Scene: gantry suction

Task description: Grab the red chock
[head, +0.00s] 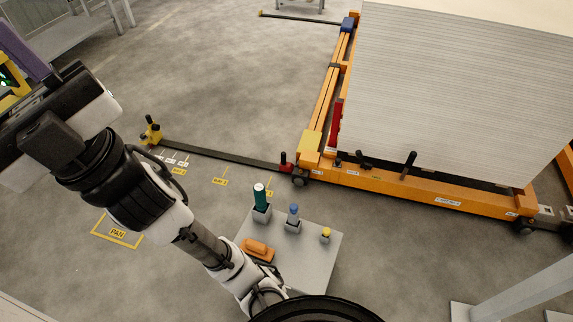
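A small red block with a dark upright knob, which looks like the red chock (286,164), sits at the right end of a dark floor rail (220,154). It is close beside the front left wheel (299,181) of an orange cart (420,193); I cannot tell whether they touch. My arm rises from the bottom of the head view to the upper left, well away from the red block. My gripper cannot be made out in this view.
The cart bears a tall stack of pale sheets (450,90). A yellow stop (151,132) stands at the rail's left end. A grey plate (318,258) near me holds several tools and an orange piece (258,250). Floor between arm and rail is clear, with a marked "PAN" square (117,233).

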